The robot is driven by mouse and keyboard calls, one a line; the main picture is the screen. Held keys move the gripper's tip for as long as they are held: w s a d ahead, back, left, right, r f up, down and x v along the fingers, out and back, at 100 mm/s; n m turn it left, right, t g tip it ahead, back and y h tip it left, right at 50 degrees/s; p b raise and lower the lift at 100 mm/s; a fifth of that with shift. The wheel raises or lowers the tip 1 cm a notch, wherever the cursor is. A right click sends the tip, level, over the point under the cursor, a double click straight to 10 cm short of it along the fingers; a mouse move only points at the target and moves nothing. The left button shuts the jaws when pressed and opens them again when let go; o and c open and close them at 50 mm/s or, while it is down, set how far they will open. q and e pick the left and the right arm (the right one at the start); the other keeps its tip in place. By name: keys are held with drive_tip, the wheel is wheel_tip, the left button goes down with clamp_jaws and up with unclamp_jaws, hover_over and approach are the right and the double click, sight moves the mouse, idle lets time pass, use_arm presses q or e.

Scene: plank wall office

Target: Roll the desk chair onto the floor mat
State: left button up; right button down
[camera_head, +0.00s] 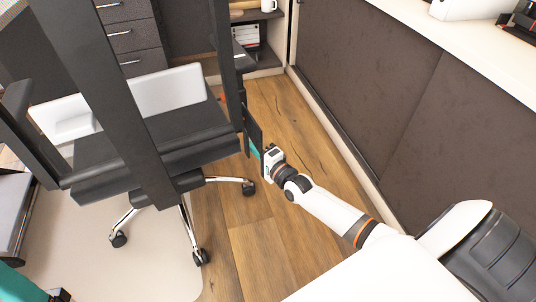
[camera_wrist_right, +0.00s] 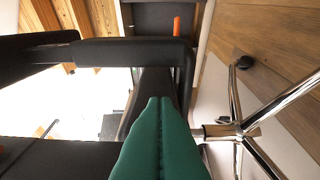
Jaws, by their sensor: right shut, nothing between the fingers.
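The desk chair (camera_head: 150,145) is black with a chrome star base. Its back crosses the front of the head view and a white tub-like surface shows behind the seat. The pale floor mat (camera_head: 110,275) lies at the lower left, partly under the chair. One caster stands on the mat, one by its right edge and one on the wood. My right gripper (camera_head: 262,153) is at the chair's right side, by the armrest; whether it touches is unclear. Its teal fingers (camera_wrist_right: 160,140) are shut together, empty. The right wrist view shows the chair base (camera_wrist_right: 240,130).
Dark cabinet panels (camera_head: 400,100) run along the right under a pale counter. A drawer unit (camera_head: 130,35) stands at the back left. Wood floor (camera_head: 255,225) is open between the chair and the cabinets. A teal item (camera_head: 12,285) shows at the lower left corner.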

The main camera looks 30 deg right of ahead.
drive_tip(key=shift+w+a, duration=0.45)
drive_tip(key=shift+a, duration=0.15)
drive_tip(key=w+a, duration=0.2)
drive_tip(key=a, duration=0.1)
drive_tip(key=w+a, duration=0.2)
drive_tip(key=a, duration=0.1)
drive_tip(key=w+a, duration=0.3)
drive_tip(key=shift+a+r+b, duration=0.1)
drive_tip(key=shift+a+b, duration=0.2)
drive_tip(key=shift+b, duration=0.1)
drive_tip(key=shift+d, duration=0.1)
